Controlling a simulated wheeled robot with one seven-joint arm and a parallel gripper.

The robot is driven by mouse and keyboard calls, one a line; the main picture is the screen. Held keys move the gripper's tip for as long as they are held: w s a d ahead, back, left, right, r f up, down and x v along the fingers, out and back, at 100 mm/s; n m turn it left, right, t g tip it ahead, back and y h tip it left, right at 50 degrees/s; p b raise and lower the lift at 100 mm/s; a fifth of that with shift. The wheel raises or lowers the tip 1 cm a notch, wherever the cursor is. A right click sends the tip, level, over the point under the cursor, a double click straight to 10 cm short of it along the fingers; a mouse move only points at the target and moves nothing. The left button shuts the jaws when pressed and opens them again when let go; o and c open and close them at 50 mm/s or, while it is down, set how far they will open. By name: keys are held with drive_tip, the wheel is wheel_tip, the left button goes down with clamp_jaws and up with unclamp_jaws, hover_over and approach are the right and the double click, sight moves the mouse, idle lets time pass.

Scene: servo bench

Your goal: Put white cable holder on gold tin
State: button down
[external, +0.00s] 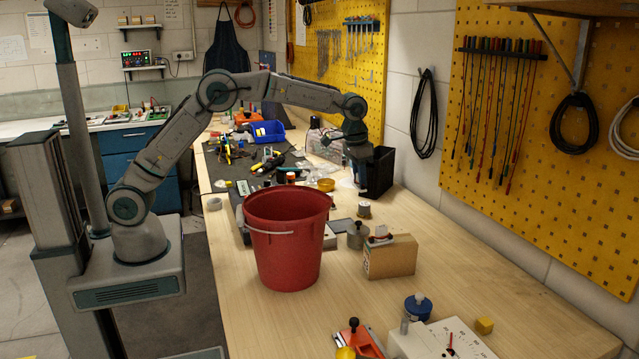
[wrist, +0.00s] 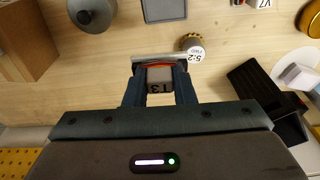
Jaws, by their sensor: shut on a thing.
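My gripper (wrist: 158,90) is shut on a small greyish block (wrist: 159,74) marked "T3", with an orange-red strip and a pale bar at its far end. I cannot tell whether this block is the white cable holder. In the external view my gripper (external: 362,188) points down over the bench, beside the black bin; the held block is not clear there. The gold tin (external: 326,184) stands on the bench left of my gripper, and its edge shows at the upper right of the wrist view (wrist: 313,20). A white object (wrist: 299,75) lies between the tin and the bin.
A black bin (external: 379,170) stands close behind my gripper. A small labelled cylinder (wrist: 193,46) is near the held block. A red bucket (external: 285,245), a lidded grey pot (external: 357,238) and a cardboard box (external: 390,260) stand nearer.

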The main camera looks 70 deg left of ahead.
drive_tip(key=s+a+r, duration=0.2)
drive_tip(key=a, duration=1.6)
drive_tip(key=p, duration=0.4)
hover_over(328, 181)
drive_tip(key=f, duration=0.6)
drive_tip(key=shift+s+d+f, duration=0.1)
drive_tip(key=shift+s+f, duration=0.2)
drive_tip(key=shift+s, duration=0.1)
drive_tip(key=shift+f, duration=0.25)
drive_tip(key=shift+f+p, duration=0.4)
drive_tip(key=shift+f, duration=1.5)
drive_tip(key=shift+f, duration=0.2)
drive_tip(key=c, duration=1.2)
unclamp_jaws()
